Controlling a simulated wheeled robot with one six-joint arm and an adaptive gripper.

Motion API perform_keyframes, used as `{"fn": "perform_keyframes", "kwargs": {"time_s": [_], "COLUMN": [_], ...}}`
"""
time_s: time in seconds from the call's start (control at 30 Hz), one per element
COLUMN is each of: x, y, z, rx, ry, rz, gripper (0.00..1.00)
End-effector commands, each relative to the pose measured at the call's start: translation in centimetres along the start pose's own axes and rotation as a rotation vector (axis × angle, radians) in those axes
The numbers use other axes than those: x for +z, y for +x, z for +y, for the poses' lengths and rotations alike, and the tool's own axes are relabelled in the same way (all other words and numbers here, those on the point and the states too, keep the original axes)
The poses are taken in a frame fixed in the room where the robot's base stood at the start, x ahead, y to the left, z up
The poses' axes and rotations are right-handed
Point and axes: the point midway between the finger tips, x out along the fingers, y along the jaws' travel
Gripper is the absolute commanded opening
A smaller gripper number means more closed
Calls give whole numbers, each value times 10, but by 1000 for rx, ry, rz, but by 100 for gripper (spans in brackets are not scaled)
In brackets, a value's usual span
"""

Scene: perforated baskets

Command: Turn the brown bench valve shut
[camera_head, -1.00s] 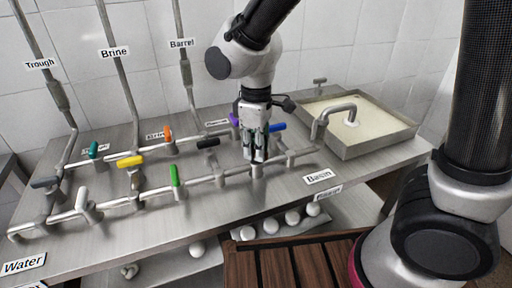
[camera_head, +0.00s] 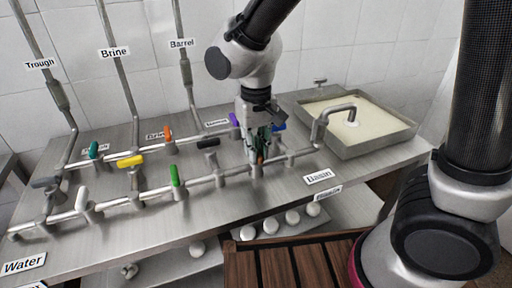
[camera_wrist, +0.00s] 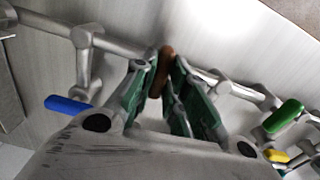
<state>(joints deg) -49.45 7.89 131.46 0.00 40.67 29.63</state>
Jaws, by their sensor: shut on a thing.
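The brown valve handle (camera_wrist: 166,58) shows in the wrist view between the tips of my gripper (camera_wrist: 160,72). Its pipe runs past on both sides. In the head view my gripper (camera_head: 258,152) points down over the front pipe line (camera_head: 228,174), and only a little brown (camera_head: 260,159) shows between the fingers. The fingers are closed in on the brown handle from two sides. The rest of the valve is hidden by the fingers.
A blue handle (camera_wrist: 68,104) is close on one side of my gripper in the wrist view, a green one (camera_wrist: 284,117) on the other. Yellow (camera_head: 131,161), white (camera_head: 83,199) and black (camera_head: 208,143) handles stand further left. A basin (camera_head: 345,148) of pale liquid is at the right.

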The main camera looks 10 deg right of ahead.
Motion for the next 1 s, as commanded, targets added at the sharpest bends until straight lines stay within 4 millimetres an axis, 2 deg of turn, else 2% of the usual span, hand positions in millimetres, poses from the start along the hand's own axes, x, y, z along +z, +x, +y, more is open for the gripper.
{"fn": "perform_keyframes", "kwargs": {"time_s": [0.3, 0.73, 0.77, 0.83, 0.87, 1.0], "x": [-1, -1, -1, -1, 0, 0], "y": [0, -1, -1, 0, 0, 0], "z": [0, 0, 0, 0, 0, 0], "rx": [-1, -1, -1, -1, -1, 0], "ry": [75, 83, 83, 83, 82, 82], "rz": [2, 2, 2, 2, 2, 1], "gripper": [0, 0, 21, 33, 37, 37]}}
